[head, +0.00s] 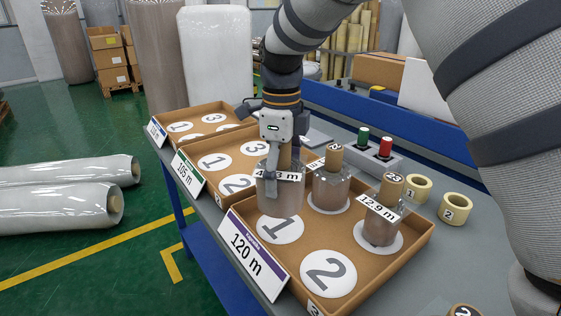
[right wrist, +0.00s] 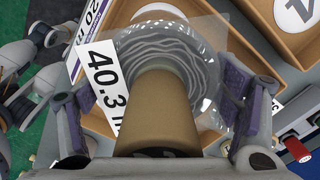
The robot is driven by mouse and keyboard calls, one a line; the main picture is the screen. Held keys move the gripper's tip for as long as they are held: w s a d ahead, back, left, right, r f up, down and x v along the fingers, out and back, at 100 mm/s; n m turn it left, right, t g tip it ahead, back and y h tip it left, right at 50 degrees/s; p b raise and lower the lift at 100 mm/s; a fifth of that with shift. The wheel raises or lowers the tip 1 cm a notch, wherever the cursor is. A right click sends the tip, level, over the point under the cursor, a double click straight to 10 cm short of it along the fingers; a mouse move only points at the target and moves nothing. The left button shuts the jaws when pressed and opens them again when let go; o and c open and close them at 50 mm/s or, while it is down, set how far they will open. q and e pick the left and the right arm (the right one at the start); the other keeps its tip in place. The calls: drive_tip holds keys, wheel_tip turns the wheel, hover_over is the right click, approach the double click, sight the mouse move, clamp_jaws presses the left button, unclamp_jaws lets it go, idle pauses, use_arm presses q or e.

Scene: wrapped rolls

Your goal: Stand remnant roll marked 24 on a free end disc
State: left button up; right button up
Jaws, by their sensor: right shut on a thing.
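My right gripper (head: 280,150) is shut on a clear-wrapped roll (head: 280,190) with a brown core; its fingers flank the core in the right wrist view (right wrist: 165,105). The roll's label reads 40.3 m in that view; its marking number is not readable. It is upright, its lower end over the 120 m tray (head: 408,250), by white disc 1 (head: 280,230), which it partly covers. Disc 2 (head: 328,274) is bare. My left gripper does not show.
A 105 m tray (head: 205,190) and another tray (head: 170,140) behind it hold bare numbered discs. Tape rolls 1 (head: 418,187) and 2 (head: 455,209) lie right of the 120 m tray. A box with green and red buttons (head: 375,160) stands behind.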

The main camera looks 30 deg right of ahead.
sight(281, 146)
drive_tip(key=shift+w+f, duration=0.1)
drive_tip(key=shift+f, duration=2.8)
drive_tip(key=shift+f, duration=0.3)
drive_tip(key=o, duration=1.3)
drive_tip(key=shift+o, duration=0.2)
wheel_tip(281, 146, up, 12)
